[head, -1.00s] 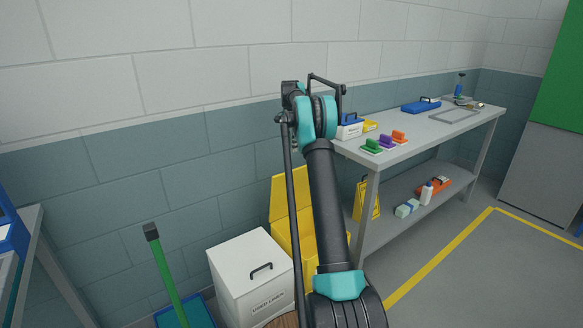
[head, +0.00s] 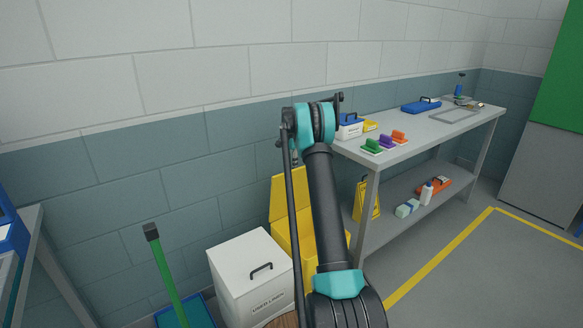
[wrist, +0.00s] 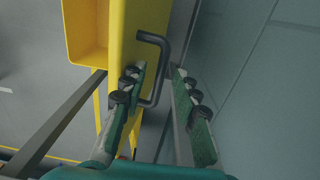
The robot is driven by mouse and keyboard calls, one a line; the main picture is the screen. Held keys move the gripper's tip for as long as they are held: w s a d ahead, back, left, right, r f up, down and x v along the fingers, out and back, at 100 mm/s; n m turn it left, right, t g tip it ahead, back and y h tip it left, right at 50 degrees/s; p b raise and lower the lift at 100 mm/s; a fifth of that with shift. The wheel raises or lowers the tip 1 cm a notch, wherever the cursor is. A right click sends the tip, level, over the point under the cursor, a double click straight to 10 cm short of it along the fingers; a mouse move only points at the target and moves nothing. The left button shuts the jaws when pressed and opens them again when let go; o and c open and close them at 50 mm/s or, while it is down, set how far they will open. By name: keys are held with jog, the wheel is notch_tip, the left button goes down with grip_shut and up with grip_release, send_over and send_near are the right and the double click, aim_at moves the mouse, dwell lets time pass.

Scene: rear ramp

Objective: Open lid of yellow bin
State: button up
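The yellow bin (head: 283,238) stands against the wall, partly hidden by my arm in the head view. Its yellow lid (head: 292,192) stands raised, roughly upright, at the back. In the wrist view the bin's open top (wrist: 86,52) shows at the upper left, with the lid (wrist: 137,22) beside it. A dark bent handle (wrist: 163,62) sticks out from the lid's wall-facing side. My gripper (wrist: 158,88) is open, its green-padded fingers apart, with the handle between them. The fingers do not look closed on it. The head view does not clearly show the gripper.
A white lidded bin (head: 240,262) stands left of the yellow bin. A green-handled tool (head: 167,270) is further left. A grey workbench (head: 400,150) with brushes and boxes is at the right, with a yellow floor sign (head: 366,200) beneath. The wall (wrist: 268,90) is close to the gripper's right.

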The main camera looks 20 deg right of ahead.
aim_at(298, 173)
grip_shut()
jog(key=shift+t+y, duration=0.3)
jog(key=shift+t, duration=0.6)
jog(key=shift+s+d+f, duration=0.1)
jog(key=shift+s+d, duration=0.2)
jog(key=shift+s, duration=0.5)
jog(key=shift+s+d+f, duration=0.1)
jog(key=shift+s+d, duration=0.15)
jog(key=shift+s, duration=0.5)
jog(key=shift+s+d, duration=0.3)
jog(key=shift+s, duration=0.5)
grip_release()
notch_tip(298, 173, up, 12)
jog(key=s, duration=0.1)
jog(key=shift+s+d, duration=0.35)
